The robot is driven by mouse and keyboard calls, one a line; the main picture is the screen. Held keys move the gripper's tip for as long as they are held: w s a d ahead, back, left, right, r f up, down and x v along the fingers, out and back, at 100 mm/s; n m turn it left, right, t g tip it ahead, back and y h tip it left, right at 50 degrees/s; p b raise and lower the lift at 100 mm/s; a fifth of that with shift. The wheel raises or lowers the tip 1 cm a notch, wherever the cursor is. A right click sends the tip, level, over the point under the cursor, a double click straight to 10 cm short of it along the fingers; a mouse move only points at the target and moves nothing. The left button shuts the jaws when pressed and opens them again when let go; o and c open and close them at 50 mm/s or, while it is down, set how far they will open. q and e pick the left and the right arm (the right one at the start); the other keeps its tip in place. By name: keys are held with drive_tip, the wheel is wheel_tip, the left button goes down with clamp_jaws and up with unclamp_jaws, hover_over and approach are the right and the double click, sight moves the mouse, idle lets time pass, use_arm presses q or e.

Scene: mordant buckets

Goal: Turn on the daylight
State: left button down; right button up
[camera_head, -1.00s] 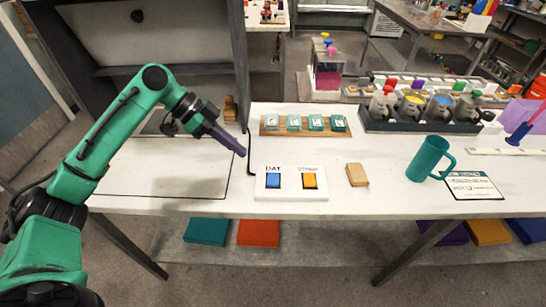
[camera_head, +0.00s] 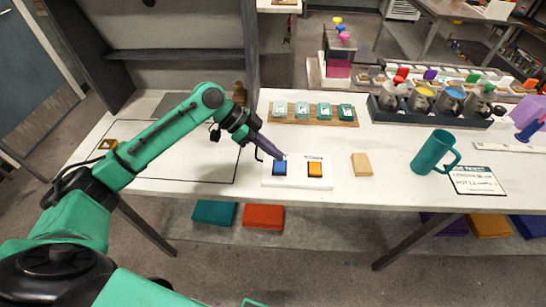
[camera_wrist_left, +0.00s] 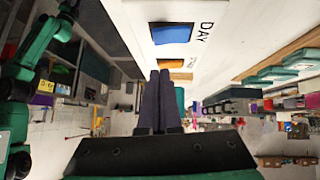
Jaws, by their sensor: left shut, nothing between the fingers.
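A white switch panel (camera_head: 297,184) lies on the white table with a blue button (camera_head: 280,169) at left and an orange button (camera_head: 315,169) at right. In the left wrist view the blue button (camera_wrist_left: 171,33) sits beside the printed word DAY, and the orange button (camera_wrist_left: 181,76) shows past the fingers. My left gripper (camera_head: 279,158) is shut and empty, its dark fingertips at the far edge of the blue button. The fingers also show in the left wrist view (camera_wrist_left: 160,75). I cannot tell whether they touch the panel. My right gripper is not in view.
A wooden block (camera_head: 361,164) lies right of the panel, then a teal mug (camera_head: 433,152) and a printed card (camera_head: 478,181). Behind the panel is a wooden board (camera_head: 345,124) with several teal pieces. A dark rack (camera_head: 400,119) holds several grey containers.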

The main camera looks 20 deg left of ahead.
sight(285, 166)
use_arm(q)
drive_tip(key=f, duration=0.3)
drive_tip(key=shift+s+a+f+p, duration=0.1)
drive_tip(key=shift+s+f+p, duration=0.15)
drive_tip(key=shift+p, duration=0.15)
drive_tip(key=shift+f, duration=0.15)
drive_tip(key=shift+f, duration=0.35)
drive_tip(key=shift+s+r+t, duration=0.1)
drive_tip(key=shift+s+t, duration=0.05)
drive_tip(key=shift+t, duration=0.15)
drive_tip(key=shift+w+a+r+b, duration=0.1)
drive_tip(key=shift+w+r+b, duration=0.05)
drive_tip(key=shift+w, duration=0.3)
drive_tip(key=shift+w+a+r+b, duration=0.1)
drive_tip(key=shift+w+b, duration=0.05)
drive_tip(key=shift+w, duration=0.25)
